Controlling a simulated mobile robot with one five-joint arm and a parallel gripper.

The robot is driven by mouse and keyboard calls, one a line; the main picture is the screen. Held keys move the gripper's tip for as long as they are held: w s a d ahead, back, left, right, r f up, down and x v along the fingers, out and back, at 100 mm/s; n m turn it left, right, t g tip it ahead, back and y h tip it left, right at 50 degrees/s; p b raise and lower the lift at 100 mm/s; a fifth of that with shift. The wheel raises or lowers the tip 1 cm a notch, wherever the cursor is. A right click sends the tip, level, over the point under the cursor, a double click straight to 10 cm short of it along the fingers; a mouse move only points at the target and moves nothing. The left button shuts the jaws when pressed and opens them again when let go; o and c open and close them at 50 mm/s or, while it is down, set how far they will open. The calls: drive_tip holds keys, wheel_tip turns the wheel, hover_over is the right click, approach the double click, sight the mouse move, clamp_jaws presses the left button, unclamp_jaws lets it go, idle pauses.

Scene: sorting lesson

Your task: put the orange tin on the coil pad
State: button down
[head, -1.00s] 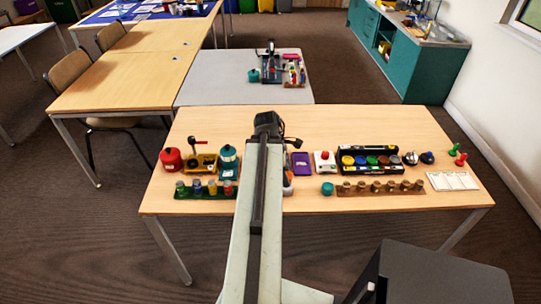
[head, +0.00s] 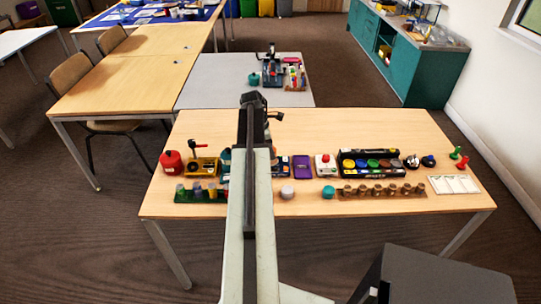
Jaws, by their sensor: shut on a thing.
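My gripper (head: 252,101) is at the far end of my arm, over the back part of the near table. It is seen from behind, and my arm covers its fingertips. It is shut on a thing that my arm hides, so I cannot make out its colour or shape. No orange tin shows clearly anywhere in the head view. I cannot pick out the coil pad for certain; it may be hidden behind my arm.
The near table (head: 350,130) is clear along its back right. A red can (head: 171,162), a purple block (head: 302,167), a black tray of coloured pots (head: 369,151), a teal tin (head: 328,192) and a whitish round thing (head: 287,192) stand nearer. A grey table (head: 215,80) adjoins behind.

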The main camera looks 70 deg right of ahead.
drive_tip(key=shift+w+d, duration=0.15)
drive_tip(key=shift+d, duration=0.45)
wheel_tip(320, 180, down, 4)
drive_tip(key=b, duration=0.4)
drive_tip(key=shift+r, duration=0.25)
drive_tip(key=shift+f, duration=0.25)
drive_tip(key=c, duration=0.8)
unclamp_jaws()
drive_tip(key=shift+r, duration=0.1)
drive_tip(key=p+v, duration=1.2)
drive_tip(key=shift+r, duration=0.15)
